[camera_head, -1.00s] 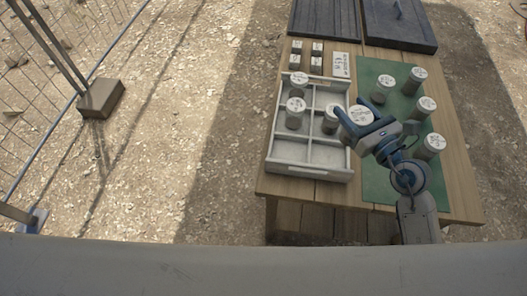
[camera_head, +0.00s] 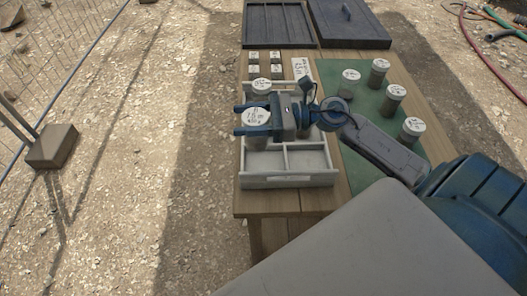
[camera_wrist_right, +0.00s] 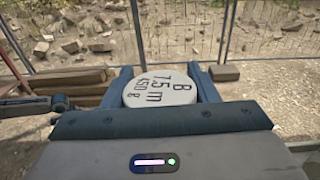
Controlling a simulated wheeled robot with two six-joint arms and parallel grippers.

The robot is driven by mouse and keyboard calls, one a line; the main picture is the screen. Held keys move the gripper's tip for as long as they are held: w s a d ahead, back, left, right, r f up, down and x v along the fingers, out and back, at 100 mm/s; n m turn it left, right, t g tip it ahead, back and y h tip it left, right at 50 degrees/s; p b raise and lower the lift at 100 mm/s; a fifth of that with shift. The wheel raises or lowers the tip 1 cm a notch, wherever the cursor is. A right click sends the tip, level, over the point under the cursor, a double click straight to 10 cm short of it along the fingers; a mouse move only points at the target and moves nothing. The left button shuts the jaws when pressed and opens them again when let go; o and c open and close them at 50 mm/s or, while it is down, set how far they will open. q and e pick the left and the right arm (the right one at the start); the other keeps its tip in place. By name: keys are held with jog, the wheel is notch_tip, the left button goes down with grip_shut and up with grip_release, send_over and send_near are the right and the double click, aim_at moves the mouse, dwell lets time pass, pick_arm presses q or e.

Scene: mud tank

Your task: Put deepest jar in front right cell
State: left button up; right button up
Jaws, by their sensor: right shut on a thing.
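My right gripper (camera_head: 240,119) is shut on a jar with a white lid (camera_head: 257,117), held over the left part of the grey divided tray (camera_head: 290,181). In the right wrist view the lid (camera_wrist_right: 160,87) reads "B 7.5 m 450 g" between the two fingers. Another jar (camera_head: 261,86) stands in the tray's back left cell. My gripper and arm hide the middle of the tray. The front right cell (camera_head: 308,160) looks empty. Several lidded jars, one of them at the mat's near side (camera_head: 411,127), stand on the green mat (camera_head: 362,168). My left gripper is not in view.
Several small dark blocks with pale tops (camera_head: 254,70) and a label card (camera_head: 301,68) lie behind the tray on the wooden table (camera_head: 270,202). A dark open box (camera_head: 279,24) and a dark lid (camera_head: 350,27) lie at the back. A wire fence stands at left.

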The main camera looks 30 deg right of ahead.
aim_at(256, 147)
jog(key=shift+s+d+n+g+y+b, duration=0.5)
jog(key=shift+d+n+g+y+b, duration=0.15)
jog(key=shift+d+g+b, duration=0.3)
jog(key=shift+a+f, duration=0.15)
jog(key=shift+f, duration=0.05)
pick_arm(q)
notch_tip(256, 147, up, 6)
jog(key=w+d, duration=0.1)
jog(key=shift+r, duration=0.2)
pick_arm(e)
notch_tip(256, 147, down, 9)
jog(key=shift+f, duration=0.1)
jog(key=shift+f, duration=0.1)
jog(key=o, duration=1.3)
jog(key=shift+s, duration=0.1)
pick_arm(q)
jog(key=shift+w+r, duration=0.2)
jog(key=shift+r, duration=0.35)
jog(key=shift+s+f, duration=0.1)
